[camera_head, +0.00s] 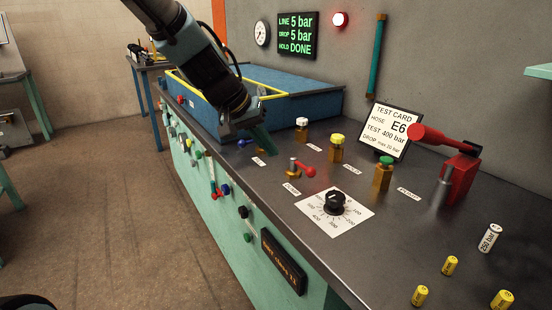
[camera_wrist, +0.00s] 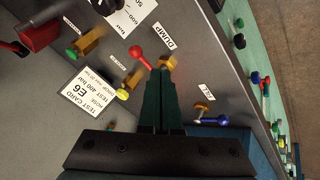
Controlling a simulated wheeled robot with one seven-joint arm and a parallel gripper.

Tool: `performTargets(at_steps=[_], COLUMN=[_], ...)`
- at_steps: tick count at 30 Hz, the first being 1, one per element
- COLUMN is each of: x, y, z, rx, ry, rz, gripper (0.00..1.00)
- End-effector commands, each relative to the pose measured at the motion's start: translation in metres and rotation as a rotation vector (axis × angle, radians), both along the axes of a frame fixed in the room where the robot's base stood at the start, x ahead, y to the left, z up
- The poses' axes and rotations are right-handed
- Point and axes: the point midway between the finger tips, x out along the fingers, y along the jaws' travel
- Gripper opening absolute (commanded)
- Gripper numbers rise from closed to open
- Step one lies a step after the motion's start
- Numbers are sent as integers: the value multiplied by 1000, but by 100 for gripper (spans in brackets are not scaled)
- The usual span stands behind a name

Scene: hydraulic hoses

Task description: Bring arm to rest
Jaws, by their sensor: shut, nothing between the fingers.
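My gripper (camera_head: 268,151) hangs over the bench top with its green fingers pointing down, between the blue-handled valve (camera_head: 243,142) and the red-handled valve (camera_head: 303,170). In the wrist view its fingers (camera_wrist: 160,72) are together and empty. Their tips overlap the brass body of the red-handled valve (camera_wrist: 141,57), near the DUMP label (camera_wrist: 168,36); I cannot tell whether they touch it. The blue-handled valve (camera_wrist: 210,121) is to the right of the fingers there. My arm reaches in from the top left.
A blue tray (camera_head: 310,106) with a yellow rim lies behind the gripper. White-, yellow- and green-capped fittings, a black dial (camera_head: 336,202), a test card (camera_head: 390,129) and a red hand pump (camera_head: 460,175) stand on the bench. A wall display (camera_head: 297,35) reads HOLD DONE; a red lamp (camera_head: 340,19) is beside it.

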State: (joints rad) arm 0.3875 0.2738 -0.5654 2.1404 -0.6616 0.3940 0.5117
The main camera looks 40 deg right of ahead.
Motion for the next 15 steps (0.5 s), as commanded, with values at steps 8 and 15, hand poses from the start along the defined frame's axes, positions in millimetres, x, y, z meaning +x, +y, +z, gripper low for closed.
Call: performTargets(at_steps=[8,15], x=[-1,-1], y=[18,21], z=[27,31], rx=[0,1], ry=[-1,1], rz=[1,0], gripper=[0,0])
